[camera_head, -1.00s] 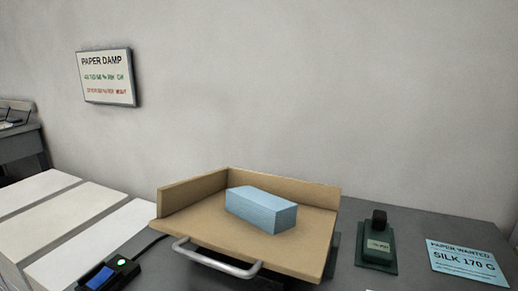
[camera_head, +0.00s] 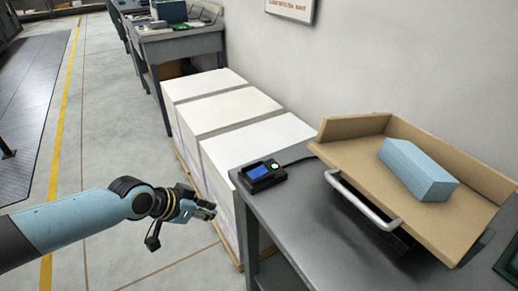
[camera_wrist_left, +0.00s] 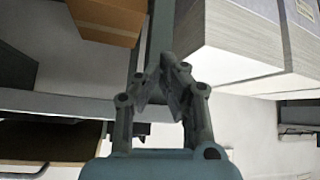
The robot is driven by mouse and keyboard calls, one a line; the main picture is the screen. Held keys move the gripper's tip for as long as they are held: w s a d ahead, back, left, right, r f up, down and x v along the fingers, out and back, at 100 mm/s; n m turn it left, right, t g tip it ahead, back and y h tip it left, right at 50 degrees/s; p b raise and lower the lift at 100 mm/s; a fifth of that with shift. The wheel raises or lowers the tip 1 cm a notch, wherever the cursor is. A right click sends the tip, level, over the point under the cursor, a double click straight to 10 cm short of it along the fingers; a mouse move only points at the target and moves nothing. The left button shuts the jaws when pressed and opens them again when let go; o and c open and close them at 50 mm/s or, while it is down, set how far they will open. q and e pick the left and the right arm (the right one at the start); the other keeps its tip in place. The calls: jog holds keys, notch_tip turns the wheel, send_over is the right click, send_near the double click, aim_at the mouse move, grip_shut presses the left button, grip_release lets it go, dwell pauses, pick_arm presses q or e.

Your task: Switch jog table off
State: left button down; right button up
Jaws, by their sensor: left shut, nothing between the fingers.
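The jog table (camera_head: 345,137) is a tan tilted tray with a raised back and side and a metal bar handle at its front. A light blue paper stack (camera_head: 418,170) lies on it. My left gripper (camera_head: 209,211) is shut and empty, left of the bench and apart from the box. In the left wrist view its fingers (camera_wrist_left: 163,65) are together. My right gripper is out of view.
The grey bench (camera_head: 297,217) has bare surface in front of the box. Open floor (camera_head: 115,150) lies to the left. Another bench (camera_head: 180,45) stands at the back.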

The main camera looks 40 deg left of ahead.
pick_arm(q)
jog(key=w+d+r+m+t+h+p, duration=0.1)
jog(key=w+r+p, duration=0.1)
jog(key=r, duration=0.8)
jog(key=w+d+r+m+h+p, duration=0.1)
jog(key=w+d+r+m+p, duration=0.1)
jog(key=r, duration=0.9)
jog(key=shift+w+d+r+t+h, duration=0.2)
jog(key=shift+r+t+h, duration=0.1)
jog(key=shift+t, duration=0.1)
send_over(259, 172)
jog(key=f, duration=0.6)
jog(key=shift+s+a, duration=0.1)
jog(key=shift+s, duration=0.25)
jog(key=f, duration=0.2)
jog(key=shift+w+f, duration=0.25)
jog(key=shift+f, duration=0.05)
jog(key=shift+f+b, duration=0.35)
jog(key=shift+f, duration=0.45)
